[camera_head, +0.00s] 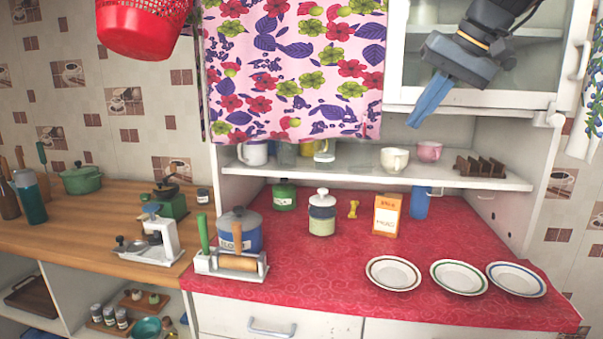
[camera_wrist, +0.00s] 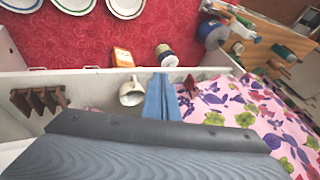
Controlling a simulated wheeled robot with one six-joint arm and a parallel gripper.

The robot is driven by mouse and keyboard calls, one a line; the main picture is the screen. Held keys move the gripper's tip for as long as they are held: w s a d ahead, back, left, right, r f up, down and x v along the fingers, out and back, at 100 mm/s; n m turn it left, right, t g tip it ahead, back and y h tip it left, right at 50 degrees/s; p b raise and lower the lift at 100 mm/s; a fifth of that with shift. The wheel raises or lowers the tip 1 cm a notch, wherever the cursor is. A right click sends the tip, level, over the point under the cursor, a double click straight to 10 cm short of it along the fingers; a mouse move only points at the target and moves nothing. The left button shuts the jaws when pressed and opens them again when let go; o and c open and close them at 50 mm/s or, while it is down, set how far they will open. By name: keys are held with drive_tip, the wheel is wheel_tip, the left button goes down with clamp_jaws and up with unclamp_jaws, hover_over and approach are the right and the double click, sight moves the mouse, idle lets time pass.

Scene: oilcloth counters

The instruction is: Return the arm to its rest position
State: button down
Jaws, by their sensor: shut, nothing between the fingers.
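My gripper (camera_head: 426,101) shows at the upper right in the head view, in front of the white cabinet and above the shelf. Its blue fingers point down and to the left. In the wrist view the fingers of my gripper (camera_wrist: 161,98) are shut together with nothing between them. My gripper touches nothing that I can see. My arm (camera_head: 487,27) runs up out of the picture at the top right.
The cabinet door (camera_head: 475,98) is behind my gripper, with a flowered curtain (camera_head: 295,70) to the left. The shelf (camera_head: 370,178) holds cups and a wooden rack (camera_head: 480,167). Below, the red counter (camera_head: 330,270) bears three plates, an orange box (camera_head: 386,215) and jars.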

drive_tip(key=s+a+f+g+h, duration=0.1)
drive_tip(key=s+a+f, duration=0.15)
drive_tip(key=f, duration=0.95)
drive_tip(key=s+a+f+g+h, duration=0.1)
drive_tip(key=s+a+f+g, duration=0.15)
drive_tip(key=f, duration=0.85)
drive_tip(key=s+a+f+n+h, duration=0.2)
drive_tip(key=s+a+f, duration=0.1)
drive_tip(key=s+f, duration=1.1)
wheel_tip(320, 180, down, 2)
drive_tip(key=shift+s+f+g, duration=0.1)
drive_tip(key=shift+s+g, duration=0.15)
drive_tip(key=shift+g, duration=0.1)
